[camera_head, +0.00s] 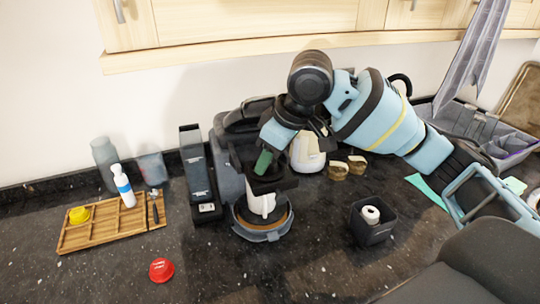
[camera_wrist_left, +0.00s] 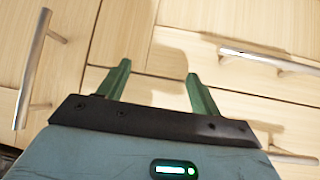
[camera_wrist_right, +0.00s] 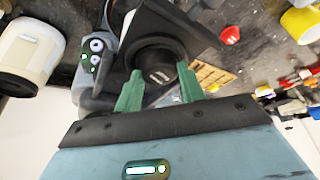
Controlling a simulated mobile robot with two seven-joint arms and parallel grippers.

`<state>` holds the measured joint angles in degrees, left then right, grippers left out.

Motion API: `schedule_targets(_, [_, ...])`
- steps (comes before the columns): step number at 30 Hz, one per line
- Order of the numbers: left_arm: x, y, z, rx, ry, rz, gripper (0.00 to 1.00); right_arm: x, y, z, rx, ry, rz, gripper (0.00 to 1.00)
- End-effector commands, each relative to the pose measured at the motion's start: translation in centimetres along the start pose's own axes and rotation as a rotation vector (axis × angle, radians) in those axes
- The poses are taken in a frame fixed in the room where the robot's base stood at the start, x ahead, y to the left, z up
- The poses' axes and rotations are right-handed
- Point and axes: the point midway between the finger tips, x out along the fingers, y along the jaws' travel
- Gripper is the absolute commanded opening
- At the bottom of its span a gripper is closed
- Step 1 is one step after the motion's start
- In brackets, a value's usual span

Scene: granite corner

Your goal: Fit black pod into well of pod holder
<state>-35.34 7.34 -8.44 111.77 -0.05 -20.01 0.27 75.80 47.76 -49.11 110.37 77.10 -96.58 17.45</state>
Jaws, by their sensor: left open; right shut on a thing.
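My right gripper (camera_head: 263,164) is at the front of the dark coffee machine (camera_head: 232,135), just above its black pod holder (camera_head: 276,183). In the right wrist view, its green fingers (camera_wrist_right: 159,72) are shut on the round black pod (camera_wrist_right: 157,58); the holder (camera_wrist_right: 181,20) shows as dark parts around and behind it. In the head view, the pod is hidden by the fingers and machine. The well is not clearly visible, so I cannot tell whether the pod touches it. My left gripper (camera_wrist_left: 158,70) is open and empty, facing wooden cupboard fronts.
A white mug (camera_head: 262,204) stands below the holder on the machine's drip tray (camera_head: 263,234). A red pod (camera_head: 162,270) lies front left. A wooden tray (camera_head: 105,226) holds a yellow pod (camera_head: 79,215). A white canister (camera_head: 308,153) stands behind my right arm; a black bin (camera_head: 372,228) is at right.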

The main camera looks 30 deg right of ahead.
Motion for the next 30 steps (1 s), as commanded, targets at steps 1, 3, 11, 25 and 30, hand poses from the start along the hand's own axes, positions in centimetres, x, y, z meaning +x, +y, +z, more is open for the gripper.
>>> schedule_targets(1, [0.0,0.0,0.0,0.000,0.000,0.000,0.65,0.0,0.0,0.0,0.001,0.000,0.000,0.14])
schedule_targets(3, [0.0,0.0,0.0,0.000,0.000,0.000,0.65,0.0,0.0,0.0,0.001,0.000,0.000,0.14])
schedule_targets(11, [0.0,0.0,0.0,0.000,0.000,0.000,0.65,0.2,0.0,0.2,0.001,0.000,0.000,0.46])
schedule_targets(25, [0.0,0.0,0.0,0.000,0.000,0.000,0.65,-0.1,0.0,0.0,0.001,0.001,0.001,0.61])
schedule_targets(30, [0.0,0.0,0.2,-0.001,-0.003,0.000,0.65,-2.0,0.1,0.0,0.001,0.002,0.001,0.61])
